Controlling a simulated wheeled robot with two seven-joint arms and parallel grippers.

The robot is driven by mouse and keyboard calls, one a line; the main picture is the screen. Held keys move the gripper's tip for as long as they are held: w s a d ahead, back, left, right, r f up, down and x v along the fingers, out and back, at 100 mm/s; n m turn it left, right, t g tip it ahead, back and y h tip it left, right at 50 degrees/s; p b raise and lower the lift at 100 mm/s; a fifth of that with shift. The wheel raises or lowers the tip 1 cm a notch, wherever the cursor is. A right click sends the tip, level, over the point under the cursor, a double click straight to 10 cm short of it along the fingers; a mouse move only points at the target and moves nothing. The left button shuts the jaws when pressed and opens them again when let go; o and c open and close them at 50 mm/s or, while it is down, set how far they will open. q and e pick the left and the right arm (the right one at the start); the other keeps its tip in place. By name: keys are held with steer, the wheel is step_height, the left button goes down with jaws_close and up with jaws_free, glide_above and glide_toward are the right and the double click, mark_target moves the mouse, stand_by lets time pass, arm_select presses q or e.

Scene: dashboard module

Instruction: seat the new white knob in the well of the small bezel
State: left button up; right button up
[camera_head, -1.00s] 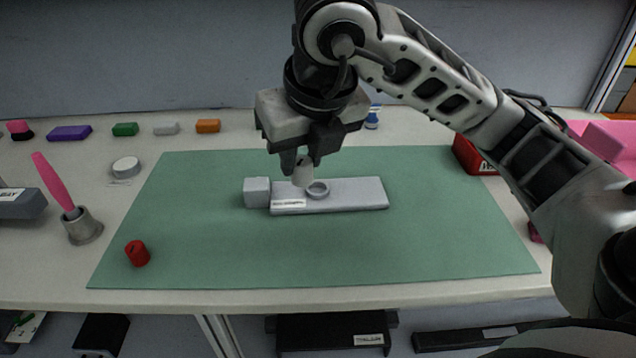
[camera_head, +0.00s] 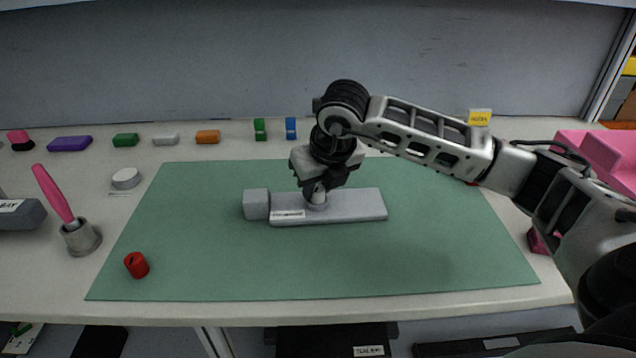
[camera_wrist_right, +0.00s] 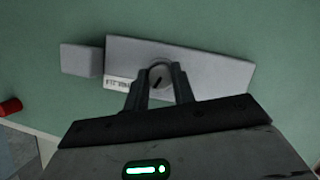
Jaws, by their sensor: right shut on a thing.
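The small bezel (camera_head: 355,205) is a flat grey plate on the green mat, with a raised ring-shaped well (camera_head: 317,207) left of its middle and a small printed label. My right gripper (camera_head: 316,190) is shut on the white knob (camera_head: 319,198) and holds it upright at the well. In the right wrist view the knob (camera_wrist_right: 160,78) shows between the fingertips with a dark line on its top, over the bezel (camera_wrist_right: 215,72). Fingers and knob cover most of the well, so I cannot tell how deep the knob sits. My left gripper is out of view.
A grey block (camera_head: 256,204) adjoins the bezel's left end. A red cylinder (camera_head: 136,265) lies on the mat's left front. A pink-handled tool (camera_head: 54,193) stands in a grey cup at left. Small coloured blocks line the back. The mat (camera_head: 430,260) is clear in front.

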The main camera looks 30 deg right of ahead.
steer(key=shift+f, duration=0.1)
steer(key=shift+f, duration=0.15)
steer(key=o, duration=1)
steer(key=shift+c, duration=0.2)
steer(key=shift+r, duration=0.35)
steer(key=v, duration=1.1)
steer(key=shift+s+r, duration=0.25)
steer(key=shift+r, duration=0.05)
